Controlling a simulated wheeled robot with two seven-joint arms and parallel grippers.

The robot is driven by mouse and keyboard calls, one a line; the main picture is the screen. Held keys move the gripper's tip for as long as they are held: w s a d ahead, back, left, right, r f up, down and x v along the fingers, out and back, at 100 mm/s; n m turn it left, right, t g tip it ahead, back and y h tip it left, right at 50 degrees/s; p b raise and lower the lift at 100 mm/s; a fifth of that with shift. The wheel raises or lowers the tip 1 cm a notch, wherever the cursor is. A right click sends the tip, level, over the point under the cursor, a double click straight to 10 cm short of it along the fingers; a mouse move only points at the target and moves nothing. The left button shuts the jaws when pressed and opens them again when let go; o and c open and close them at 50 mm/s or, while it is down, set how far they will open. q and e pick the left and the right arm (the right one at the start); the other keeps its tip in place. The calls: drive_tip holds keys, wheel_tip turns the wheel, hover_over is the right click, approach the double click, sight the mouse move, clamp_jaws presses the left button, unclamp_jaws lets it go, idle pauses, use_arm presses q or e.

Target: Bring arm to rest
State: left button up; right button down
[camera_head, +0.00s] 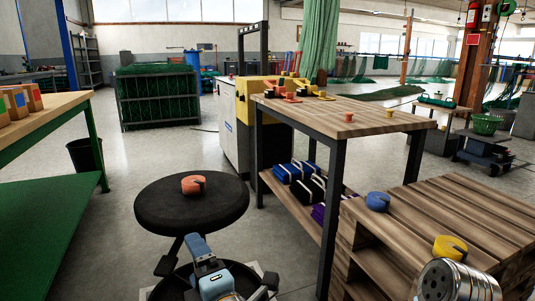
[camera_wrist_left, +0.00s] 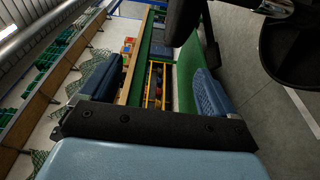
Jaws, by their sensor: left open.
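My left gripper (camera_head: 180,254) shows at the bottom of the head view, below and in front of a round black stool (camera_head: 190,217), at the end of my blue and dark arm. In the left wrist view the left gripper (camera_wrist_left: 155,88) has its two dark blue finger pads wide apart with nothing between them. Beyond the fingers lies the green lower shelf of the table at left. I cannot tell whether the arm touches the stool. My right gripper is not in view.
An orange roll (camera_head: 193,185) lies on the stool. A green-shelved table (camera_head: 50,120) stands left, with a bin (camera_head: 85,155) behind. A tall wooden table (camera_head: 350,115) stands right of the stool. A pallet-like bench (camera_head: 440,205) holds blue and yellow rolls. Floor between left table and stool is clear.

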use_arm(q)
drive_tip(key=w+f+m+g+h, duration=0.1)
drive_tip(key=w+f+m+h, duration=0.3)
drive_tip(key=f+m, duration=0.55)
drive_tip(key=w+f+m+g+h, duration=0.25)
drive_tip(key=w+f+m, duration=0.2)
drive_tip(key=f, duration=0.95)
drive_tip(key=s+f+m+g+h, duration=0.3)
drive_tip(key=s+f, duration=0.1)
drive_tip(key=f, duration=0.8)
drive_tip(key=s+f+m+g+h, duration=0.45)
drive_tip(key=s+f+g, duration=0.25)
drive_tip(key=s+f, duration=0.65)
wheel_tip(320, 180, up, 14)
drive_tip(key=s+d+m+p, duration=0.1)
drive_tip(key=s+p, duration=0.1)
drive_tip(key=p, duration=1.1)
drive_tip(key=shift+s+f+g, duration=0.25)
drive_tip(key=shift+s+g, duration=0.1)
drive_tip(key=shift+d, duration=0.1)
